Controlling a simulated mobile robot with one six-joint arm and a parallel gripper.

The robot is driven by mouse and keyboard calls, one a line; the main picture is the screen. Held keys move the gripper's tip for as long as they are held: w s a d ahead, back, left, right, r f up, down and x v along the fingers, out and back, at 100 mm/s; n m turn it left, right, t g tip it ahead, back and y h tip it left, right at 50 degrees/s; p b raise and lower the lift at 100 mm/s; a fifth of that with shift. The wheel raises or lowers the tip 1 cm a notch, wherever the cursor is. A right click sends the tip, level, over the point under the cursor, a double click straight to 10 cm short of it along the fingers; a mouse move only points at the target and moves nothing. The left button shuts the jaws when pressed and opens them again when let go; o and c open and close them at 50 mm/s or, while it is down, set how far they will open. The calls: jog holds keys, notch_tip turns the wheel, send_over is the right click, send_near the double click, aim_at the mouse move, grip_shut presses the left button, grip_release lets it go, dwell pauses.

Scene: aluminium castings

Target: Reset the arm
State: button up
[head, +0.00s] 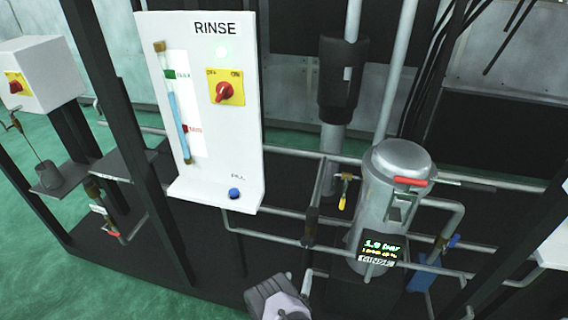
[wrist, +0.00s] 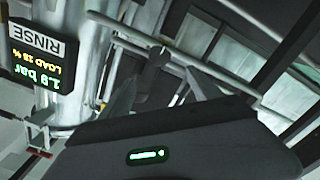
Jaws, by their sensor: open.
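My gripper (wrist: 162,88) shows in the wrist view as a dark body with a small green light, its two fingers spread apart. Nothing is seen between the fingers. In the head view a grey part of my arm (head: 278,299) enters at the bottom edge, in front of the rinse rig; the fingers cannot be made out there. The silver RINSE canister (head: 392,195) stands upright to the right of it, with a lit display reading 1.9 bar. In the wrist view the canister (wrist: 80,75) appears turned over at the left, beside the fingers.
A white RINSE panel (head: 210,110) carries a red rotary switch (head: 226,92), a sight tube and a blue button (head: 234,193). Pipes (head: 290,243) and valves with yellow, blue and red handles run around the canister. Dark frame posts (head: 125,120) stand at left. Open green floor (head: 30,225) lies further left.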

jog(key=w+a+r+m+g+y, duration=0.1)
jog(key=w+r+m, duration=0.1)
jog(key=w+r, duration=0.5)
jog(key=w+r+m+g+y, duration=0.1)
jog(key=w+r+m+g, duration=0.15)
jog(key=r, duration=0.85)
jog(key=w+a+r+m+g+y, duration=0.1)
jog(key=w+r+m, duration=0.2)
jog(key=w+r, duration=0.45)
jog(key=s+r+g+y, duration=0.1)
jog(key=s+r, duration=0.3)
jog(key=r, duration=0.4)
jog(key=s+r+y, duration=0.2)
jog(key=s+r, duration=0.1)
jog(key=r, duration=0.5)
jog(key=s+d+r+g+y, duration=0.1)
jog(key=s+r, duration=0.3)
jog(key=s, duration=0.3)
jog(key=s+r+g+y, duration=0.1)
jog(key=s+r, duration=0.4)
jog(key=s, duration=0.2)
jog(key=s+d+g, duration=0.3)
jog(key=s, duration=2)
jog(key=shift+s+f, duration=0.15)
jog(key=shift+f, duration=0.05)
jog(key=shift+m+g, duration=0.25)
jog(key=shift+d, duration=0.1)
